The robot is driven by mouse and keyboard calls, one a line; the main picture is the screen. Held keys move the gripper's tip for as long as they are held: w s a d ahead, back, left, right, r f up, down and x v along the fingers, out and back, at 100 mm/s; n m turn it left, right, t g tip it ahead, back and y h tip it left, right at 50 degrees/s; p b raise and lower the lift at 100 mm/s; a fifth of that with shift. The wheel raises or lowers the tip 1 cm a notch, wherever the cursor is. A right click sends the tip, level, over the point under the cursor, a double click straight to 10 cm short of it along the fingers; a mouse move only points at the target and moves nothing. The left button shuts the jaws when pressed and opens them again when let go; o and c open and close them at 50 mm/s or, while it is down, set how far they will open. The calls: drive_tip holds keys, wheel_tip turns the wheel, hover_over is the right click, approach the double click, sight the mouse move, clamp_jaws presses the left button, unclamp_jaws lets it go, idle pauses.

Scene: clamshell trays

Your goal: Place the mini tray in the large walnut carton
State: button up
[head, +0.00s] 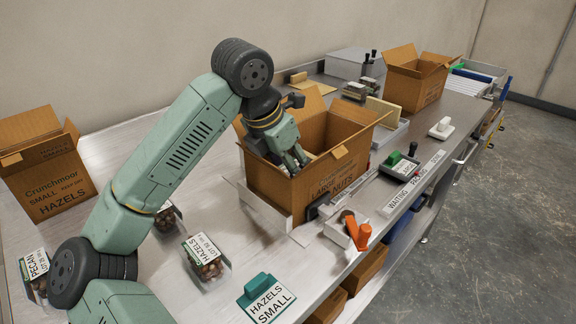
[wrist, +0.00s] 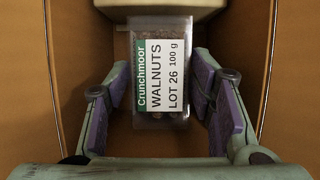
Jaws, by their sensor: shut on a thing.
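My gripper (head: 295,160) reaches down into the open large carton (head: 270,188), whose printing shows "LARGE" and "NUTS". In the wrist view, a clear tray (wrist: 160,120) with a white and green label reads "Crunchmoor WALNUTS LOT 26 100 g". It lies between my purple finger pads, and my gripper is shut on it. Brown carton walls (wrist: 285,60) stand on both sides of it. The tray is hidden in the head view by the carton and my gripper. Whether it touches the carton's bottom I cannot tell.
A small hazels carton (head: 45,180) stands at the left, a further open carton (head: 415,85) at the back. A hazels tray (head: 207,262) and a pecan tray (head: 38,280) lie in front. A green-handled hazels sign (head: 266,300) and an orange-handled tool (head: 358,232) lie near the front edge.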

drive_tip(key=shift+f+b, duration=0.45)
drive_tip(key=shift+f, duration=0.05)
drive_tip(key=o, duration=1.3)
drive_tip(key=shift+d+r+p, duration=0.1)
drive_tip(key=shift+r+p, duration=0.55)
drive_tip(key=shift+p, duration=0.2)
drive_tip(key=b+v, duration=0.1)
drive_tip(key=v, duration=1.1)
